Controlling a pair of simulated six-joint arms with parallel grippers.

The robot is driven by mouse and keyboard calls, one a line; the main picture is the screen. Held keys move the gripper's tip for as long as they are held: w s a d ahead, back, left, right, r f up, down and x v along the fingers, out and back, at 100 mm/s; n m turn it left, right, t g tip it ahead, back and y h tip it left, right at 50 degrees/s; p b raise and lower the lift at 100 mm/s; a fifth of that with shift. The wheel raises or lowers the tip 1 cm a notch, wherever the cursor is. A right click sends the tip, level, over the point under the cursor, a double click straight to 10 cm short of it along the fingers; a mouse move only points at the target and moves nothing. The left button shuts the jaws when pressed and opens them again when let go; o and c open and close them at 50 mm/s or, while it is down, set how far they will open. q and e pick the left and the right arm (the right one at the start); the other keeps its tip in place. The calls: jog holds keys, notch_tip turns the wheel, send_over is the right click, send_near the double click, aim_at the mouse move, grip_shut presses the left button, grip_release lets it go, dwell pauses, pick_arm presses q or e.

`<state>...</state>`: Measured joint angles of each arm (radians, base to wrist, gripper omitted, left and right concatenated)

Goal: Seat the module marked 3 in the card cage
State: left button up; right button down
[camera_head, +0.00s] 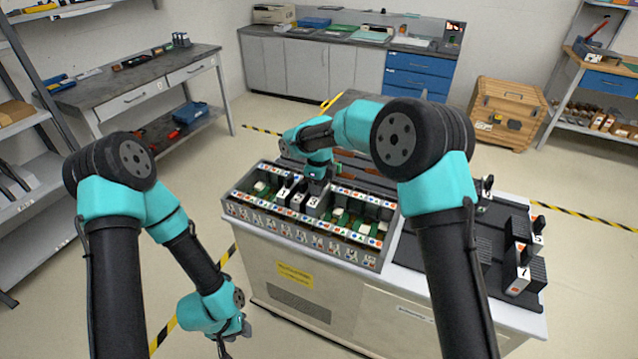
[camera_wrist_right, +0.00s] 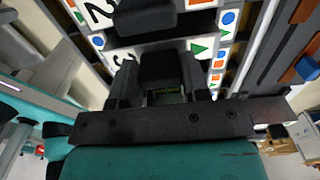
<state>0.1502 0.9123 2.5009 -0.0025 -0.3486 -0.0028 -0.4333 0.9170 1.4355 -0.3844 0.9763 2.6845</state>
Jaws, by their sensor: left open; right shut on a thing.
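The card cage (camera_head: 375,262) stands on the cart, its slots marked with coloured shapes. My right gripper (camera_head: 318,182) is over its middle, shut on the black handle of a white-faced module (camera_head: 313,202). In the right wrist view the held module (camera_wrist_right: 199,48) shows a green triangle and a partly hidden mark that looks like a 3. The gripper (camera_wrist_right: 160,88) covers much of it. A module marked 2 (camera_wrist_right: 97,14) is beside it. I cannot tell whether the held module is fully down. My left gripper (camera_head: 230,340) is open and empty, low left of the cart.
A dark tray (camera_head: 408,254) on the cart's right holds loose modules, including ones marked 5 (camera_head: 538,238) and 7 (camera_head: 522,275). Other modules and green boards fill parts of the cage. My right forearm passes above the cart. Benches and shelves stand well back.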

dwell(0.6)
jog(key=c, duration=0.5)
grip_release()
jog(key=shift+f, duration=0.1)
notch_tip(320, 180, up, 17)
jog(key=shift+r, duration=0.2)
dwell(0.6)
